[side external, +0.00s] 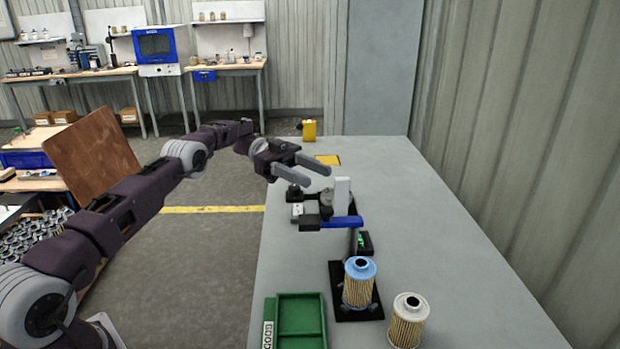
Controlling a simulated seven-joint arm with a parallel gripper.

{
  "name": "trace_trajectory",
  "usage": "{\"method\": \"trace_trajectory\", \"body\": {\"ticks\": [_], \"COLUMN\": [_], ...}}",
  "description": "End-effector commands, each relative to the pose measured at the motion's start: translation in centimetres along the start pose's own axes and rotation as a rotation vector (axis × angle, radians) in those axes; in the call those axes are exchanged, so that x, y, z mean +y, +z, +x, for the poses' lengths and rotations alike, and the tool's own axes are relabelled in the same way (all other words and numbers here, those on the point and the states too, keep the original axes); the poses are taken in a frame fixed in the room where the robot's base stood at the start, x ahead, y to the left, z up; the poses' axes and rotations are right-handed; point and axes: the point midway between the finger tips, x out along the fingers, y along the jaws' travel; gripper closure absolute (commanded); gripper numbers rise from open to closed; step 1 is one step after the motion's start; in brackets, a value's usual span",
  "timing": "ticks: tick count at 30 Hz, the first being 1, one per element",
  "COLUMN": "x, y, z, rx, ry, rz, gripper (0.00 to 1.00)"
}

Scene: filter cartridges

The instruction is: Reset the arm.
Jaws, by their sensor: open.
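My gripper (311,170) is at the end of my arm, which reaches in from the left. Its two grey fingers are spread apart with nothing between them. It hangs above the far half of the grey table (455,255), near a small fixture. A blue-capped filter cartridge (358,284) stands upright on a black base plate (343,312), well nearer the camera than my gripper. A white-capped filter cartridge (407,321) stands upright on the table to its right.
A green tray (301,318) sits at the near left edge. A yellow container (309,130) stands at the far end. The table's right side is clear, beside a corrugated wall.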

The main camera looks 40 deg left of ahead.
Motion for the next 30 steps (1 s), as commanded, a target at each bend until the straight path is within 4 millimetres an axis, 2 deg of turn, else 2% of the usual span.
{"method": "trace_trajectory", "body": {"ticks": [2, 5, 8, 9, 11, 12, 14, 15, 17, 19, 20, 21, 23, 24, 30], "x": [-0.2, -2.4, -6.7, -8.4, -10.4, -11.3, -11.5, -10.9, -8.8, -4.6, -2.2, 1.3, 6.3, 9.6, 25.1], "y": [-0.3, -3.7, -11.3, -14.9, -20.6, -24.6, -29.5, -31.9, -33.8, -33.6, -32.7, -30.9, -27.5, -25.2, -14.0], "z": [0.1, 1.3, 3.3, 4.0, 4.6, 4.7, 4.1, 3.4, 2.1, 0.6, 0.1, -0.4, -0.6, -0.3, 2.7], "rx": [0.002, 0.029, 0.085, 0.109, 0.138, 0.150, 0.149, 0.134, 0.086, -0.005, -0.057, -0.134, -0.249, -0.320, -0.632], "ry": [-0.008, -0.094, -0.304, -0.413, -0.596, -0.737, -0.960, -1.104, -1.304, -1.503, -1.573, -1.647, -1.707, -1.723, -1.625], "rz": [0.007, 0.075, 0.206, 0.259, 0.327, 0.361, 0.378, 0.365, 0.312, 0.195, 0.127, 0.028, -0.117, -0.208, -0.600], "gripper": [0.51, 0.51, 0.51, 0.51, 0.51, 0.51, 0.51, 0.51, 0.51, 0.51, 0.51, 0.51, 0.51, 0.51, 0.51]}}
